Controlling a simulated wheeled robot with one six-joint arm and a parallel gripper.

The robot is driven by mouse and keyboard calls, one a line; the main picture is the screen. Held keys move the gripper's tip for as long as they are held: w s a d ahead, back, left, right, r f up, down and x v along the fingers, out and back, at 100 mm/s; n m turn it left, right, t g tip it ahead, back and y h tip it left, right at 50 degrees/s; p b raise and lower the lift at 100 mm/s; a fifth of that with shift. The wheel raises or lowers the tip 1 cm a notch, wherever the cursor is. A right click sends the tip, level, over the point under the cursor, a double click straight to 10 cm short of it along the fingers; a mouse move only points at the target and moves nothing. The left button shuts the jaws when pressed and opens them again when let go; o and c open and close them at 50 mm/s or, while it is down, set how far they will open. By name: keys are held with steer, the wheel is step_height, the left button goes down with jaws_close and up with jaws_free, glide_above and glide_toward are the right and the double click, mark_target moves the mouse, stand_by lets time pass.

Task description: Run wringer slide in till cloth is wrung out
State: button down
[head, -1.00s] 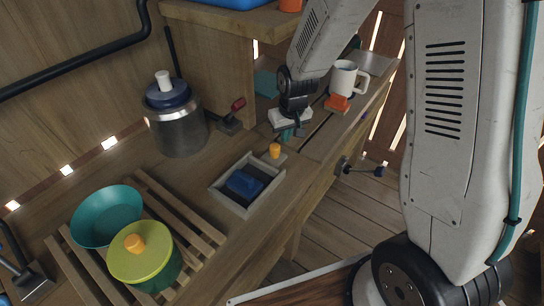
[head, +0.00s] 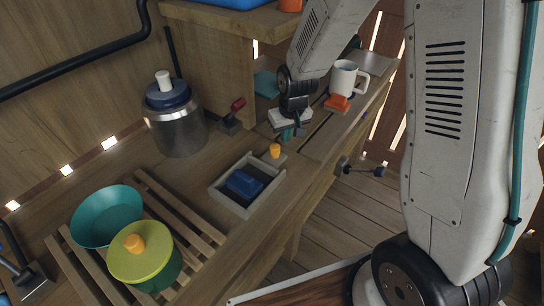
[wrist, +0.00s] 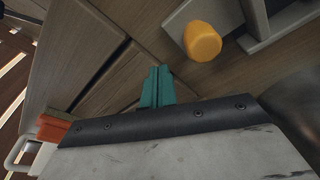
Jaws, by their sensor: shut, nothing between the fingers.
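The wringer slide is a pale plate with a yellow-orange knob (head: 275,151) at the far right corner of a grey open tray (head: 216,190). A blue folded piece, which looks like the cloth (head: 243,184), lies inside the tray. The knob (wrist: 202,40) and part of the tray frame (wrist: 268,40) show at the top of the wrist view. My gripper (head: 288,134) hangs just beyond the knob, apart from it. Its teal fingers (wrist: 157,87) are shut and empty. The cloth is out of the wrist view.
A white mug (head: 344,78) and an orange block (head: 338,103) stand beyond my gripper. A metal canister (head: 178,130) and a red-handled item (head: 233,117) stand at the back. A slatted rack holds a teal bowl (head: 106,215) and a yellow-lidded pot (head: 140,262). A crank (head: 360,170) sticks out from the counter front.

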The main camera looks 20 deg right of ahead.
mark_target(268, 160)
steer(key=shift+s+a, duration=0.1)
steer(key=shift+a, duration=0.1)
steer(key=shift+s+a, duration=0.65)
steer(key=shift+a, duration=0.25)
steer(key=shift+s+a, duration=0.15)
steer(key=shift+a, duration=0.05)
steer(key=shift+s+a, duration=0.7)
steer(key=shift+a, duration=0.25)
steer(key=shift+s+a, duration=0.7)
steer(key=shift+a, duration=0.25)
steer(key=shift+s+a, duration=0.7)
steer(key=shift+a, duration=0.25)
steer(key=shift+w+d, duration=0.55)
steer(key=shift+d, duration=0.1)
step_height(268, 160, up, 7)
stand_by(0.5)
